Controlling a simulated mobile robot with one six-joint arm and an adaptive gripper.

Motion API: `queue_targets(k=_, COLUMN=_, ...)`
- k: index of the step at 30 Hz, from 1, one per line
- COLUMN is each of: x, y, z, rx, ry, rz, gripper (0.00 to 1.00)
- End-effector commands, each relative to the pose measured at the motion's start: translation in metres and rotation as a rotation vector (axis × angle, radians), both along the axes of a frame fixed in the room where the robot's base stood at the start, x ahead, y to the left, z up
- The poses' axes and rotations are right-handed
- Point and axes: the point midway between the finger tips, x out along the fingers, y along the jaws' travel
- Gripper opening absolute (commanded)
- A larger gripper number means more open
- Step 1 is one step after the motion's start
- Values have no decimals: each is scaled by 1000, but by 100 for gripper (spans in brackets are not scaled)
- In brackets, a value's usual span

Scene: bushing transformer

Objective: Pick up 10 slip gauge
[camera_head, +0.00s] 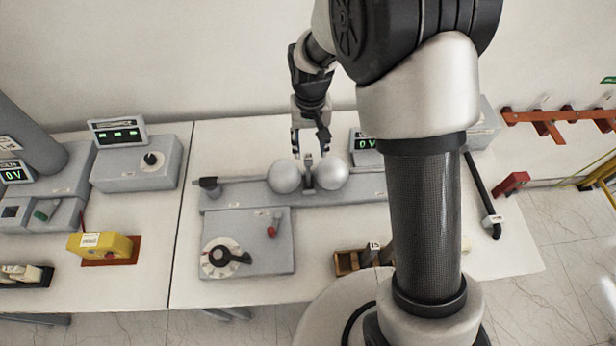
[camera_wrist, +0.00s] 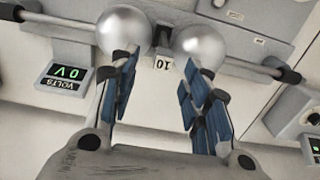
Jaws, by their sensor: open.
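The 10 slip gauge (camera_wrist: 163,63), a small block with a white "10" label, stands between two silver spheres in the wrist view. In the head view the gauge (camera_head: 308,161) shows as a small grey piece between the left sphere (camera_head: 284,176) and the right sphere (camera_head: 331,173). My gripper (camera_head: 311,150) is open just behind and above it, pointing down. In the wrist view my gripper (camera_wrist: 158,72) has its blue-padded fingers apart, one on each side of the gauge's label. I cannot tell whether they touch the spheres.
A wooden box (camera_head: 347,262) with upright blocks stands at the table's front edge, partly behind my arm. A grey dial panel (camera_head: 250,258) lies in front of the sphere rail. A volt display (camera_head: 364,141) stands behind.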

Motion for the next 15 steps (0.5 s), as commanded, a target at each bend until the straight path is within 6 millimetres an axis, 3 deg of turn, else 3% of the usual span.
queue_targets(k=5, x=0, y=0, z=-11, rx=0, ry=0, rz=0, gripper=43)
queue_targets(k=15, x=1, y=5, z=-56, rx=0, ry=2, rz=0, gripper=43)
